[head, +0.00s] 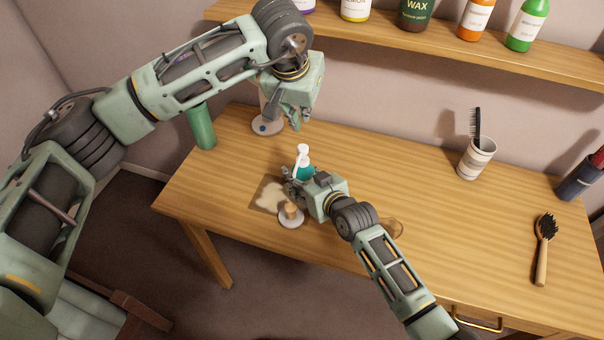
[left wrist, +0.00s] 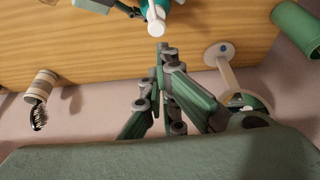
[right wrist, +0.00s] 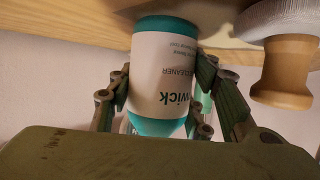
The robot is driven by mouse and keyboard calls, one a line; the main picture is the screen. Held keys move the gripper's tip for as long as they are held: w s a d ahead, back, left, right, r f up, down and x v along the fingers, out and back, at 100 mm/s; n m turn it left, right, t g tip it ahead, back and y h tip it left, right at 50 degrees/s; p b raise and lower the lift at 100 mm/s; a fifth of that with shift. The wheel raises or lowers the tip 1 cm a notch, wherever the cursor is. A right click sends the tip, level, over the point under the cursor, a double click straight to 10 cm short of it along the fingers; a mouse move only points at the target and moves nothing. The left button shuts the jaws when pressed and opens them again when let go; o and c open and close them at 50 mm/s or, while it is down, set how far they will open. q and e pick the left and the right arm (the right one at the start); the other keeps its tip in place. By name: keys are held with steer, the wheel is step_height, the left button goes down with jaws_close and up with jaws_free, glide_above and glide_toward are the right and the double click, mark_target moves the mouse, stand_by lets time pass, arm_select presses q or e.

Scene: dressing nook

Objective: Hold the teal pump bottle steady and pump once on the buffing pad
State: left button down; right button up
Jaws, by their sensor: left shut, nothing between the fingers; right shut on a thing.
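The teal pump bottle (head: 303,170) stands on the table with its white pump head (head: 303,149) on top. My right gripper (head: 294,182) is shut around its body; the right wrist view shows the bottle's white label (right wrist: 163,75) between the fingers. My left gripper (head: 295,126) is shut and empty, above and behind the pump head. In the left wrist view its fingertips (left wrist: 162,48) are close to the pump head (left wrist: 155,22), with a gap between them. The buffing pad (head: 291,222), a pale disc with a wooden knob, is in front of the bottle, beside my right gripper.
A brown sheet with a cream patch (head: 270,194) lies left of the pad. Behind are a green cylinder (head: 201,128) and a white round base (head: 267,126). A cup with a comb (head: 476,160) and a brush (head: 544,245) are at right. Bottles line the shelf (head: 400,42).

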mark_target(303, 146)
arm_select(q)
steer(key=shift+f, duration=3.15)
arm_select(e)
steer(key=shift+f, duration=0.1)
arm_select(q)
steer(key=shift+f, duration=1.45)
steer(key=shift+s, duration=0.1)
steer(key=shift+r, duration=1.4)
step_height(303, 146, up, 6)
